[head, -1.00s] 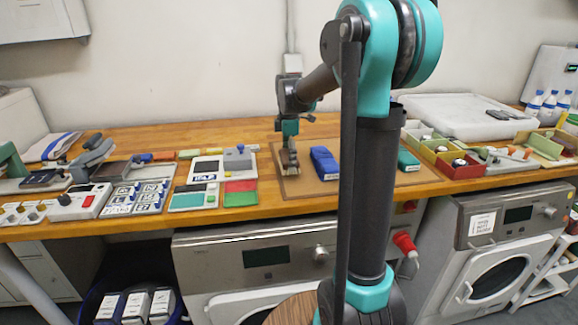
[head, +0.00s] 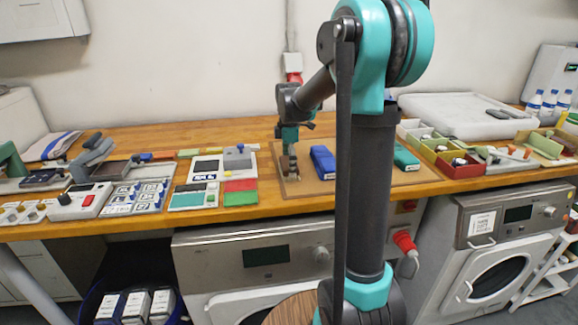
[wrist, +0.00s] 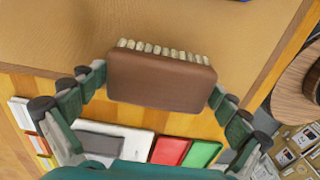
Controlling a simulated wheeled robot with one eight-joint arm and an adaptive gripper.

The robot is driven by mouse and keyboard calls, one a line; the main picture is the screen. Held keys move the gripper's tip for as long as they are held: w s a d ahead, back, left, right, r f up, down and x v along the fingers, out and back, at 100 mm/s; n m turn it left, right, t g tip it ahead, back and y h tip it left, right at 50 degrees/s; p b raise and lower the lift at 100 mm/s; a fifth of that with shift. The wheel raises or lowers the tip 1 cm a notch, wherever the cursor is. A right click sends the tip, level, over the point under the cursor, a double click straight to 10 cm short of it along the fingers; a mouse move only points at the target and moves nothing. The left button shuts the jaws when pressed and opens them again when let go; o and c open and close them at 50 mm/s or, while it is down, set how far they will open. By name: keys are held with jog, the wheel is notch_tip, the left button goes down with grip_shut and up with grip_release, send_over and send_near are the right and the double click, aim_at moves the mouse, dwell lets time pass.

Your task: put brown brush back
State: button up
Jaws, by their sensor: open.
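The brown brush (wrist: 162,82) has a brown block back and a row of pale bristles. In the wrist view it lies between the two fingers of my gripper (wrist: 155,88), over the front part of the brown board (wrist: 60,30). The fingers stand at its two ends, open; I cannot tell whether they touch it. In the head view my gripper (head: 289,165) points down at the left part of the board (head: 310,193), and the brush is mostly hidden there by the fingers.
A blue block (head: 323,162) stands on the board just right of my gripper. A green block (head: 405,158) stands farther right, past my arm. Red (head: 240,185) and green (head: 240,198) pads and a grey device (head: 237,157) lie to the left. Divided boxes (head: 460,170) stand at right.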

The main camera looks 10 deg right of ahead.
notch_tip(320, 180, up, 12)
dwell(0.5)
jog(key=shift+s, duration=0.1)
